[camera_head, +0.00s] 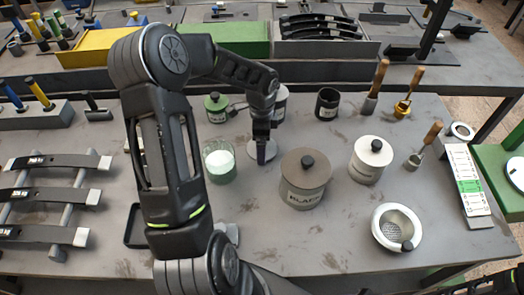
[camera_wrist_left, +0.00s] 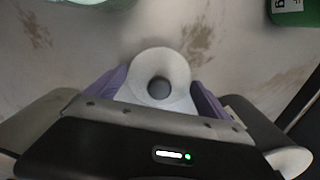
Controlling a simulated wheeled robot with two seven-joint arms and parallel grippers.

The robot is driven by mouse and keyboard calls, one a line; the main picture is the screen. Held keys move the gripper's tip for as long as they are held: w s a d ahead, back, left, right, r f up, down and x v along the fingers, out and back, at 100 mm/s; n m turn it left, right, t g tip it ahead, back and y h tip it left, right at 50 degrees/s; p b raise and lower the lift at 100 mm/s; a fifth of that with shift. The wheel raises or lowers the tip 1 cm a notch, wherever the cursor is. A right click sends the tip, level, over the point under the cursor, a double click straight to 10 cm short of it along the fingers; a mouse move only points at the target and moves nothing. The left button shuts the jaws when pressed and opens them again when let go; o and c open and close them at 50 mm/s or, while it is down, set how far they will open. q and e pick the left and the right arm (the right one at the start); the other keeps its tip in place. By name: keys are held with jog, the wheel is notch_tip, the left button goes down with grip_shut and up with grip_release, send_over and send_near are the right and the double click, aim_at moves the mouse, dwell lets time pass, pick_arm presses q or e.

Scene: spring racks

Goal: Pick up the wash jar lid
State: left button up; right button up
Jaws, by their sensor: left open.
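My left gripper is pointed down over the lid. In the left wrist view its two purple-lined fingers (camera_wrist_left: 157,98) are apart, one on each side of the lid. I cannot tell whether they touch it. An open glass jar with pale contents (camera_head: 219,162) stands just left of the lid. My right gripper does not show.
A large grey-brown lidded jar (camera_head: 304,180) stands close right of the lid, with a white lidded jar (camera_head: 370,160) beyond it. A green-lidded jar (camera_head: 217,107) and a black cup (camera_head: 327,103) stand behind. A strainer bowl (camera_head: 398,227) sits at front right.

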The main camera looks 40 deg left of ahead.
pick_arm(q)
jog(key=shift+f, duration=0.1)
jog(key=shift+c, duration=0.2)
dwell(0.4)
jog(key=c, duration=1)
jog(key=shift+r+p, duration=0.5)
jog(key=shift+r, duration=0.05)
notch_tip(320, 180, up, 2)
jog(key=shift+r+p, duration=0.25)
jog(key=shift+p, duration=0.6)
jog(key=shift+r, duration=3.2)
